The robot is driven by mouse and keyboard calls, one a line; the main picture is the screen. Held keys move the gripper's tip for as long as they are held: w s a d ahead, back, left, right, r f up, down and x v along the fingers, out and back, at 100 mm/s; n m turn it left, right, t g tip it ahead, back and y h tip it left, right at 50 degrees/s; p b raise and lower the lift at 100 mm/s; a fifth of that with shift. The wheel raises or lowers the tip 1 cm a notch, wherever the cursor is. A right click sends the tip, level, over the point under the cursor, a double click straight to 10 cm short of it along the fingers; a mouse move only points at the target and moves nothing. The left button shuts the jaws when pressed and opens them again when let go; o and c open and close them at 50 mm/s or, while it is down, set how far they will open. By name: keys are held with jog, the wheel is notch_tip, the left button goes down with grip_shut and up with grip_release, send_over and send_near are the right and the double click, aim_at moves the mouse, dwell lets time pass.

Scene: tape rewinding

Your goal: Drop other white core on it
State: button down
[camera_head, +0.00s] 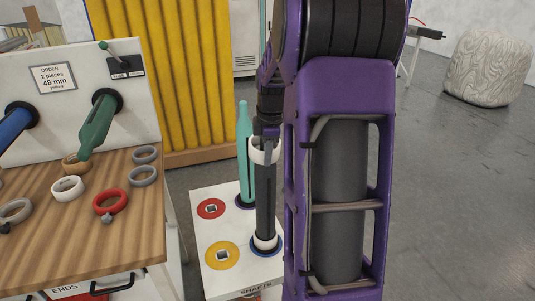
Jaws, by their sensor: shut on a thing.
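My gripper (268,136) is shut on a white core (257,155) at the top of a dark upright shaft (265,200). The core overlaps the shaft's upper end; whether the shaft passes through it is hard to tell. Another white core (266,243) sits low around the same shaft, close to its blue-rimmed base (266,251). My purple arm fills the middle of the view and hides what lies behind it.
A white shaft stand (235,277) holds a teal shaft (246,150) left of the dark one, plus empty red (211,209) and yellow (222,255) seats. The wooden bench (60,250) at left carries a white ring (68,188), a red roll (110,201) and several others.

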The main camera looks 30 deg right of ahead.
jog(key=c, duration=0.9)
grip_release()
jog(key=s+r+p, duration=0.3)
jog(key=r, duration=1.4)
jog(key=shift+a, duration=0.4)
